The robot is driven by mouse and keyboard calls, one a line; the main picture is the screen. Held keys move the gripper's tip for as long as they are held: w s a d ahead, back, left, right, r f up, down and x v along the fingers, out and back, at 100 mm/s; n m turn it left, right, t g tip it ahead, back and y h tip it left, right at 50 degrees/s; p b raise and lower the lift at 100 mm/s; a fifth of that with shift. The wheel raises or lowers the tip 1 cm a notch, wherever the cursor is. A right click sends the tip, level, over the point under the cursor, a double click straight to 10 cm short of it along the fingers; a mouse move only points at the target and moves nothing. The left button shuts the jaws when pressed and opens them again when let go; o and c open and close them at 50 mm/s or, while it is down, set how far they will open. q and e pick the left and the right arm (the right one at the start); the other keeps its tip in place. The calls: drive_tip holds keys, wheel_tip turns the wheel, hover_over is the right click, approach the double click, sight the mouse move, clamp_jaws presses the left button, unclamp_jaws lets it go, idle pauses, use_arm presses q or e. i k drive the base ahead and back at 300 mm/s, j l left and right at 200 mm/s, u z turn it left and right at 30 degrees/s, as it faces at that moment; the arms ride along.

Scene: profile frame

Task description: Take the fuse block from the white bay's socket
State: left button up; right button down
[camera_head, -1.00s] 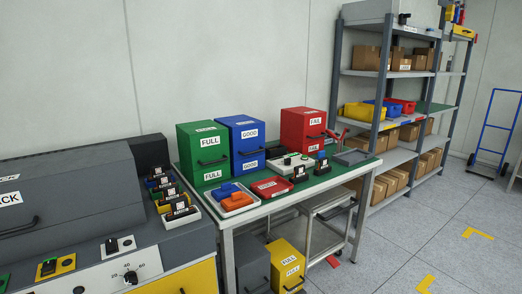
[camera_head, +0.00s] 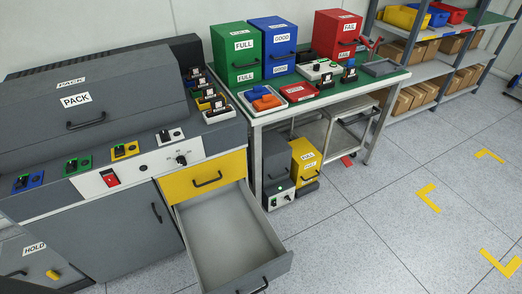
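Neither of my grippers is in view.
The green-topped table (camera_head: 330,97) at right holds green, blue and red cabinets, trays and small devices. The floor at right (camera_head: 400,225) is clear.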

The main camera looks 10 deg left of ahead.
sight(218, 106)
drive_tip(key=k+j, duration=0.15)
drive_tip(key=k, duration=0.45)
drive_tip(key=k+j+u, duration=0.15)
drive_tip(key=k, duration=0.45)
drive_tip(key=u, duration=0.2)
drive_tip(key=i+l+u, duration=0.2)
drive_tip(key=u, duration=0.2)
drive_tip(key=i+l+u, duration=0.2)
drive_tip(key=l+u, duration=0.25)
drive_tip(key=i+l+u, duration=0.15)
drive_tip(key=l, duration=0.25)
drive_tip(key=i+l+u, duration=0.15)
drive_tip(key=l, duration=0.25)
drive_tip(key=i+l, duration=0.1)
drive_tip(key=l, duration=0.35)
drive_tip(key=i+l+u, duration=0.15)
drive_tip(key=l, duration=0.3)
drive_tip(key=i+l, duration=0.1)
drive_tip(key=l, duration=0.35)
drive_tip(key=i+l+u, duration=0.1)
drive_tip(key=l, duration=0.4)
